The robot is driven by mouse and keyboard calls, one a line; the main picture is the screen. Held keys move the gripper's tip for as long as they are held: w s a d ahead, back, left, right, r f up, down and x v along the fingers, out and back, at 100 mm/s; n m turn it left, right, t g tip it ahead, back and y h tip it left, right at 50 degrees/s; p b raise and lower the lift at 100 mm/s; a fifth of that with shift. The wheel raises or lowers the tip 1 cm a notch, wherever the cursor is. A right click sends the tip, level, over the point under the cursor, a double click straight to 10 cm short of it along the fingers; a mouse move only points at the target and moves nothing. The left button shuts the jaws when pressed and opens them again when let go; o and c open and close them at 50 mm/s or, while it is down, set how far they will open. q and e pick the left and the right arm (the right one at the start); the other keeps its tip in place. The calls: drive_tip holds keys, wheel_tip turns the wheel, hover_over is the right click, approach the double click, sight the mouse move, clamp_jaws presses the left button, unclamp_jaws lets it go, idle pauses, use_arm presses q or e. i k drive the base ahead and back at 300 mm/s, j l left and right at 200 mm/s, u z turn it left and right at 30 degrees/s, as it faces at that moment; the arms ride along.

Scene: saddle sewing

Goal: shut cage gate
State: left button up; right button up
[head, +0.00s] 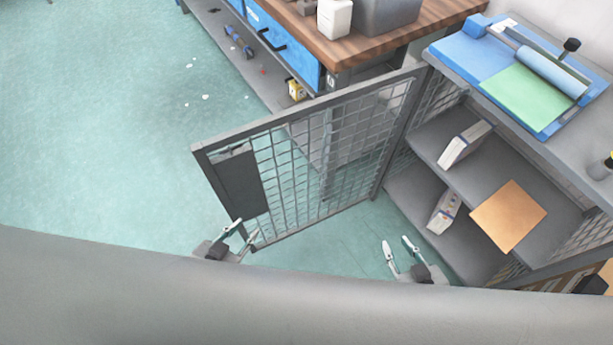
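The cage gate (300,170) is a grey metal frame with wire mesh and a dark plate (240,186) near its free edge. It stands open, swung out to the left from the cage (485,165). My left gripper (243,233) is open beside the lower free corner of the gate; I cannot tell if it touches. My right gripper (400,247) is open and empty, in front of the cage opening. My arms behind both grippers are hidden by a large grey surface across the bottom.
Inside the cage, boxes (464,145) and a brown sheet (507,216) sit on shelves. A blue mat (470,57) with a green sheet lies on top. A wooden-topped workbench (413,22) with blue drawers stands behind the gate. The floor (110,150) at left is mostly free, with small scraps.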

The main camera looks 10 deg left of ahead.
sight(235, 175)
drive_tip(key=k+j+z, duration=0.15)
drive_tip(key=j, duration=0.3)
drive_tip(key=j+z, duration=0.15)
drive_tip(key=j, duration=0.35)
drive_tip(key=j+z, duration=0.3)
drive_tip(key=j, duration=0.15)
drive_tip(key=k+j+z, duration=0.25)
drive_tip(key=j, duration=0.2)
drive_tip(key=j+z, duration=0.3)
drive_tip(key=k+j+z, duration=0.25)
drive_tip(key=j, duration=0.2)
drive_tip(key=j+z, duration=0.3)
drive_tip(key=j, duration=0.15)
drive_tip(key=k+j+z, duration=0.25)
drive_tip(key=j, duration=0.2)
drive_tip(key=i+j+z, duration=0.1)
drive_tip(key=j, duration=0.35)
drive_tip(key=j+z, duration=0.15)
drive_tip(key=j, duration=0.3)
